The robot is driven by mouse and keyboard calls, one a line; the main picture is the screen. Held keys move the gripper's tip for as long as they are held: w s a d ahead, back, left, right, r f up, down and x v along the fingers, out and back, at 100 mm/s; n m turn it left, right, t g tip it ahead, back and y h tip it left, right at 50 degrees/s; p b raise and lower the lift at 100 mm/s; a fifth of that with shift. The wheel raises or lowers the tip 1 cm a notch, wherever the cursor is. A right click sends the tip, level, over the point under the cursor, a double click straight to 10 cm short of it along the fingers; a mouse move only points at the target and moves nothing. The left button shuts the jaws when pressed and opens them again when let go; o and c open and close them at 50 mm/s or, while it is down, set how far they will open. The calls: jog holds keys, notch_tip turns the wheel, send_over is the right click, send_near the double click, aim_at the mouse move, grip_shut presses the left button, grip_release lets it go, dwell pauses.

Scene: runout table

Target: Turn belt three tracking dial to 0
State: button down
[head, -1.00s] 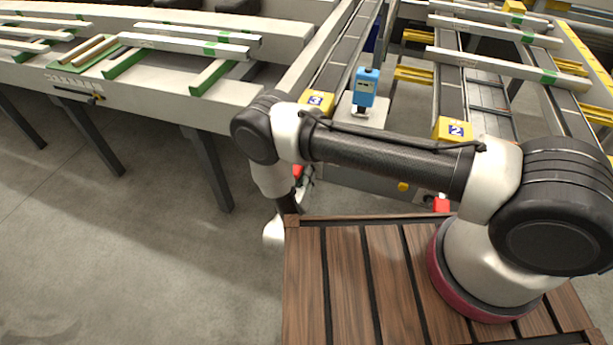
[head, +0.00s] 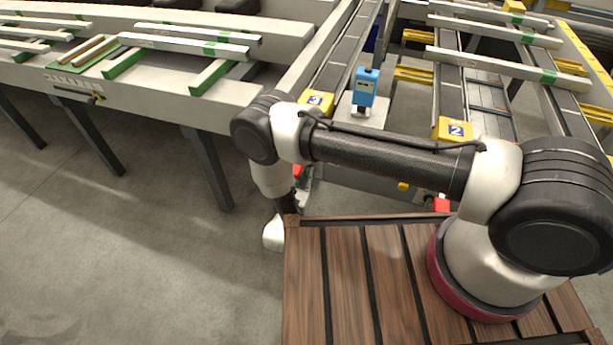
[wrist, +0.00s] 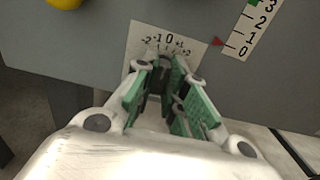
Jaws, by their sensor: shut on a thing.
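The tracking dial's white scale plate (wrist: 165,42) is on a grey panel in the wrist view, marked from -2 through 0 to +2. My gripper (wrist: 164,70), with green finger pads, is shut on the dial's dark knob (wrist: 158,82) just below the numbers. The fingers cover most of the knob, and I cannot tell which number its pointer is at. In the head view the yellow block marked 3 (head: 317,103) tops the end of belt three. The dial is not visible there, and my arm hides most of the gripper.
A vertical number strip (wrist: 250,30) with a red pointer (wrist: 218,41) is right of the dial. A yellow round part (wrist: 65,3) is at upper left. In the head view, a blue device (head: 366,87) stands right of block 3, and block 2 (head: 454,129) is further right.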

jog(key=c, duration=1.5)
grip_release()
jog(key=shift+o, duration=0.2)
